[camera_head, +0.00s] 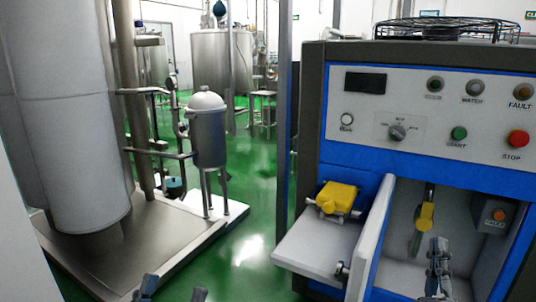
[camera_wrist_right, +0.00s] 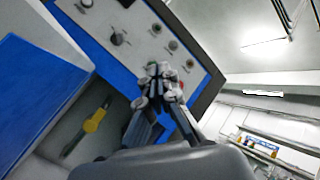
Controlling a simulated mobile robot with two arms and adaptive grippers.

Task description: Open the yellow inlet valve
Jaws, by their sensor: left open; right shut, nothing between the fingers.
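A yellow lever handle (camera_head: 426,214), which looks like the inlet valve, hangs in an open compartment low in the machine's front. It also shows in the right wrist view (camera_wrist_right: 94,121), left of the gripper. It points roughly downward in the head view. My right gripper (camera_head: 438,250) is shut and empty in front of the compartment, just right of and below the lever, with no visible contact. It also shows in the wrist view (camera_wrist_right: 162,78). My left gripper (camera_head: 171,294) is open at the bottom edge, far left of the machine, its tips only partly in view.
A grey box with an orange switch (camera_head: 497,214) is on the compartment's right. Knobs and buttons line the panel (camera_head: 375,122) above.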

